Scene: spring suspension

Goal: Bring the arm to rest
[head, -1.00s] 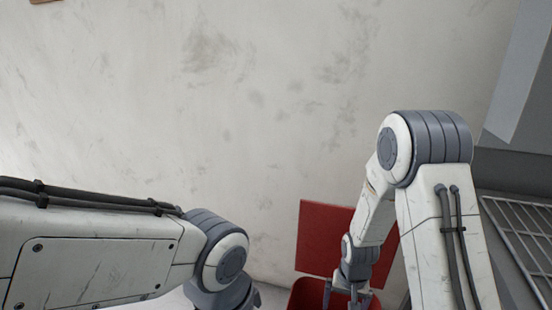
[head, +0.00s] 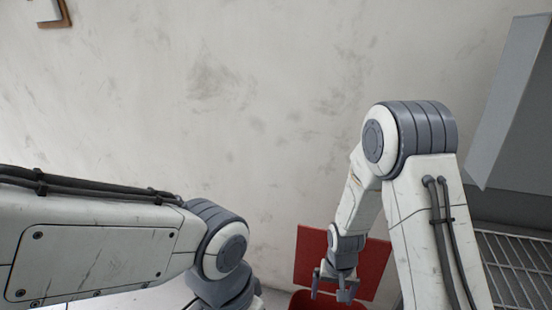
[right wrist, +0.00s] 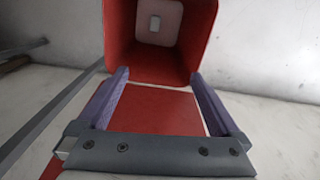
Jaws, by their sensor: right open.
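My right gripper (head: 333,291) hangs at the lower middle right of the head view, over a red bin (head: 302,300). Its two fingers are apart with nothing between them. In the right wrist view the purple-grey fingers of my right gripper (right wrist: 158,92) spread below the open red bin (right wrist: 120,45).
A red panel (head: 374,268) stands behind my right gripper. A wire rack (head: 518,262) and a grey hood-like box (head: 510,100) are at the right. A switch plate (head: 44,10) is on the pale wall (head: 240,100), top left.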

